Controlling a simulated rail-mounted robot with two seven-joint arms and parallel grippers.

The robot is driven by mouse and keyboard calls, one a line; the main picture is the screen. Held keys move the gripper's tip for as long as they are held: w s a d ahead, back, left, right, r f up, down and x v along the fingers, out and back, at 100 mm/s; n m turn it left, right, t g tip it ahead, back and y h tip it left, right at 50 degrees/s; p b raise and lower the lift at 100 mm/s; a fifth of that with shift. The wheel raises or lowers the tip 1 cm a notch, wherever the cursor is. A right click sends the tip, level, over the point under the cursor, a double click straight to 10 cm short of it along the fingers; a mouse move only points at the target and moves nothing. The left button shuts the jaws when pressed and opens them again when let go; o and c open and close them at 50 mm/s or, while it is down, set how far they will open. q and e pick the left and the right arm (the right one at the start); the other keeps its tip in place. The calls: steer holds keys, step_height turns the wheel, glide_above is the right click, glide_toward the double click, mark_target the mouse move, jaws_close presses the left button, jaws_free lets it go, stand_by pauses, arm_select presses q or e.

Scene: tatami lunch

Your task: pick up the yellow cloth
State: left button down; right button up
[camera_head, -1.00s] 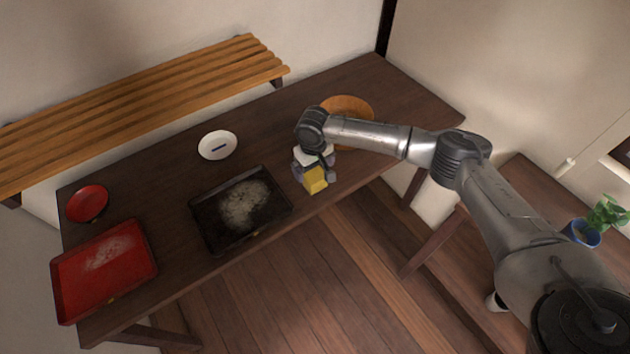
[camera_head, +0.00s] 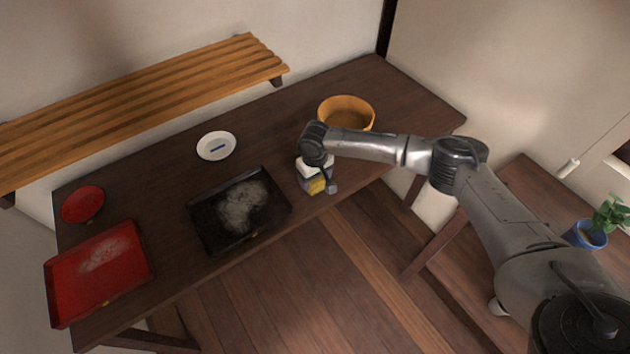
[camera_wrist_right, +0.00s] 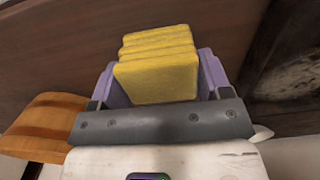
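The yellow cloth (camera_head: 317,187) is at the front edge of the dark table, right of the black tray. In the right wrist view the cloth (camera_wrist_right: 158,72) looks like a thick folded block. My right gripper (camera_head: 318,188) points down at it. In the wrist view its two purple fingers (camera_wrist_right: 160,75) stand on both sides of the cloth, close to its sides. I cannot tell whether they press on it or whether the cloth rests on the table. My left gripper is not in view.
On the dark table (camera_head: 275,135) are a black tray (camera_head: 205,232), a red tray (camera_head: 75,300), a red bowl (camera_head: 83,203), a white dish (camera_head: 230,142) and an orange-brown bowl (camera_head: 362,104). A slatted wooden bench (camera_head: 140,105) runs behind. A potted plant (camera_head: 585,233) stands at right.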

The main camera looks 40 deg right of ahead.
steer(key=c, duration=0.5)
steer(key=shift+r, duration=0.45)
step_height(320, 180, up, 4)
steer(key=shift+f+p, duration=0.2)
steer(key=shift+p, duration=0.65)
steer(key=s+d+r+p, duration=0.1)
steer(key=s+r, duration=0.1)
steer(key=s, duration=0.1)
steer(key=s+d+r+p, duration=0.1)
steer(key=s+d+r, duration=0.1)
steer(key=s, duration=0.2)
steer(key=s+d+r+p, duration=0.1)
steer(key=s+d+r, duration=0.1)
steer(key=s, duration=0.1)
steer(key=shift+s+d+r, duration=0.15)
steer(key=shift+d+r, duration=0.05)
steer(key=shift+r, duration=0.1)
